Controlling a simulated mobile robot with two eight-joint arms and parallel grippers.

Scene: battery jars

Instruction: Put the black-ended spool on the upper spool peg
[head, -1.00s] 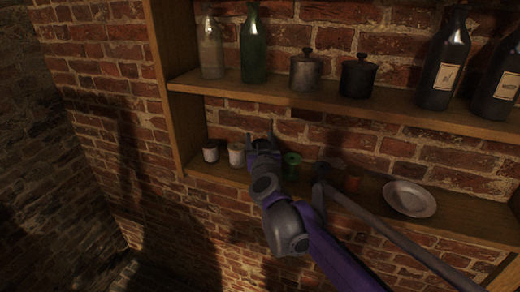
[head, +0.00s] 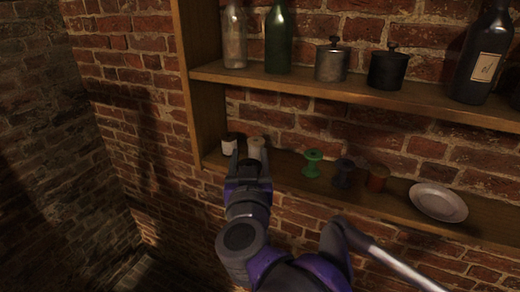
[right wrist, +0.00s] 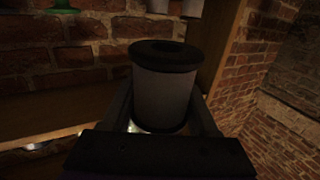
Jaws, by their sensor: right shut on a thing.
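In the right wrist view the black-ended spool (right wrist: 162,88) has a pale grey body and dark end discs. It sits between the fingers of my right gripper (right wrist: 162,118), which is shut on it. In the head view my right gripper (head: 250,160) is in front of the left end of the lower shelf. There the spool is mostly hidden by the gripper and cannot be clearly told from the pale things behind. I cannot make out the upper spool peg in either view. My left gripper is not in view.
The lower shelf (head: 408,210) holds a small white jar (head: 229,144), a green spool (head: 312,164), a dark spool (head: 342,174), a rust-coloured jar (head: 377,178) and a metal plate (head: 438,201). Bottles and lidded pots stand on the upper shelf (head: 300,86). Bare brick wall lies left.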

